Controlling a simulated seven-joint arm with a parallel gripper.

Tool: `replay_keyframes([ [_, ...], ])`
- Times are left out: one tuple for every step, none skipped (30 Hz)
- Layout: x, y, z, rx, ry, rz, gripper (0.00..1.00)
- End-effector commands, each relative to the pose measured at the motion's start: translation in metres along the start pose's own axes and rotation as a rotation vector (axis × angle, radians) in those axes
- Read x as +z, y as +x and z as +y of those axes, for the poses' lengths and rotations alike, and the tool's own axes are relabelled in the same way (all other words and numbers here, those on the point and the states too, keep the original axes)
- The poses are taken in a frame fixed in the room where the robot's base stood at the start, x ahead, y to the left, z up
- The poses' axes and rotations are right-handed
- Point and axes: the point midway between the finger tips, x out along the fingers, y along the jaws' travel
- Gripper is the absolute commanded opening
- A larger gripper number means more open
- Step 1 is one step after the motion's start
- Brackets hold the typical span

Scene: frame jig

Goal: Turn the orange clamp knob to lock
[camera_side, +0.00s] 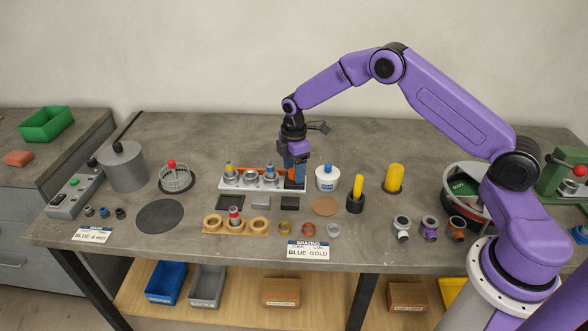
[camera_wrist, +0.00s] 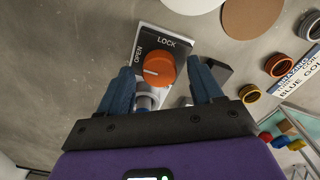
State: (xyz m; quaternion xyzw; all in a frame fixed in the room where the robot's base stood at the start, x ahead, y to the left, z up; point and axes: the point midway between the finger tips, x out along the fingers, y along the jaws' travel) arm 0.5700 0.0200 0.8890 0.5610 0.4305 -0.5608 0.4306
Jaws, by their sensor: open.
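In the side view my gripper (camera_side: 296,172) points down at the right end of the white frame jig (camera_side: 262,186).
Wooden rings (camera_side: 258,226) and dark pads (camera_side: 230,202) lie in front. The table behind the jig is clear.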

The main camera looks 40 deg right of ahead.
Motion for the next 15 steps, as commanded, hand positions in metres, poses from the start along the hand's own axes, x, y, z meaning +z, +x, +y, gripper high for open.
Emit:
replay_keyframes([
  [-0.0001,0.0032,-0.0002,0.0,0.0,0.0,0.65],
  [-0.0002,0.0042,-0.0001,0.0,0.0,0.0,0.65],
  [-0.0002,0.0052,-0.0001,0.0,0.0,0.0,0.65],
  [-0.0002,0.0057,-0.0001,0.0,0.0,0.0,0.65],
  [-0.0002,0.0061,-0.0001,0.0,0.0,0.0,0.65],
  [-0.0002,0.0062,-0.0001,0.001,0.0,0.0,0.65],
  [-0.0002,0.0063,-0.0001,0.0,0.0,0.0,0.65],
  [-0.0002,0.0063,-0.0001,0.001,0.0,0.0,0.65],
  [-0.0002,0.0062,-0.0001,0.0,0.0,0.0,0.65],
  [-0.0002,0.0062,-0.0001,0.0,0.0,0.0,0.65],
  [-0.0001,0.0061,-0.0001,0.0,0.0,0.0,0.65],
  [-0.0001,0.0061,-0.0001,0.0,0.0,0.0,0.59],
  [-0.0001,0.0061,-0.0001,0.0,0.0,0.0,0.49],
  [0.0,0.0061,-0.0001,0.0,0.0,0.0,0.39],
  [-0.0001,0.0061,-0.0001,0.0,0.0,0.0,0.26],
])
